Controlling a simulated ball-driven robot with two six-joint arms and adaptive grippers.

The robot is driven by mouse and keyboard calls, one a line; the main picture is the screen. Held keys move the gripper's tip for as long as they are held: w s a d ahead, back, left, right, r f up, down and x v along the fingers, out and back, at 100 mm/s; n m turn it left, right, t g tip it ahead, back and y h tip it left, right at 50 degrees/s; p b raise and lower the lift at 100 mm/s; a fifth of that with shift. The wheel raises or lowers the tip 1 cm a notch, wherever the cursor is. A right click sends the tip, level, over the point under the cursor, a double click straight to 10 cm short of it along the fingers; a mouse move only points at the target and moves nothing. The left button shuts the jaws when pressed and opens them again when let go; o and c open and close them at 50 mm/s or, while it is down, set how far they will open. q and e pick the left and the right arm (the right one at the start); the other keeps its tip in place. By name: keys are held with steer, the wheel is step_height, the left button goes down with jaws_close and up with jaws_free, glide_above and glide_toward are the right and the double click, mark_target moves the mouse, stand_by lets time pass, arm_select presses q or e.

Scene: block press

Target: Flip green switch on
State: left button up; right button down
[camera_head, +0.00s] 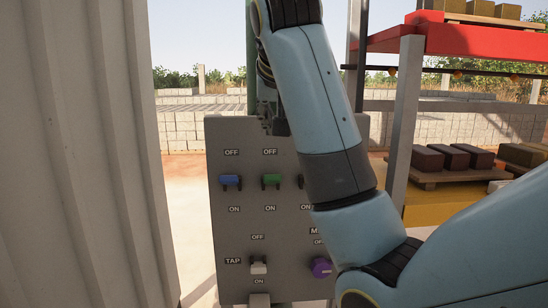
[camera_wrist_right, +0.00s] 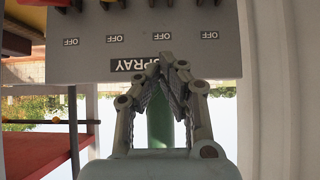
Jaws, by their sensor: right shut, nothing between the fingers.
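The green switch (camera_head: 271,179) is on the grey control panel (camera_head: 238,215) in the head view, with an OFF label above it and an ON label below it. I cannot clearly tell which way its lever is tilted. My right gripper (camera_head: 279,126) is at the panel's top edge, above the green switch and apart from it, partly hidden behind my arm. In the right wrist view my right gripper (camera_wrist_right: 172,62) is shut and empty, its tips near the SPRAY label (camera_wrist_right: 141,64). My left gripper is not in view.
A blue switch (camera_head: 230,180) is left of the green one. A TAP switch (camera_head: 259,266) and a purple knob (camera_head: 321,268) are lower down. My right arm covers the panel's right side. A corrugated wall (camera_head: 85,150) is at left, a red rack (camera_head: 460,40) at right.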

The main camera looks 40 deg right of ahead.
steer(key=p, duration=0.2)
glide_above(272, 180)
steer(key=w+d, duration=0.3)
step_height(272, 180, down, 6)
steer(key=shift+w+a+r, duration=0.1)
steer(key=shift+s+a+f+p, duration=0.2)
steer(key=shift+s+f+p, duration=0.1)
steer(key=shift+f, duration=0.3)
steer(key=shift+s+a+f+p, duration=0.2)
steer(key=shift+s+f+p, duration=0.05)
steer(key=shift+f, duration=0.3)
steer(key=shift+s+a+f, duration=0.2)
steer(key=shift+s+f, duration=0.1)
steer(key=shift+f, duration=0.2)
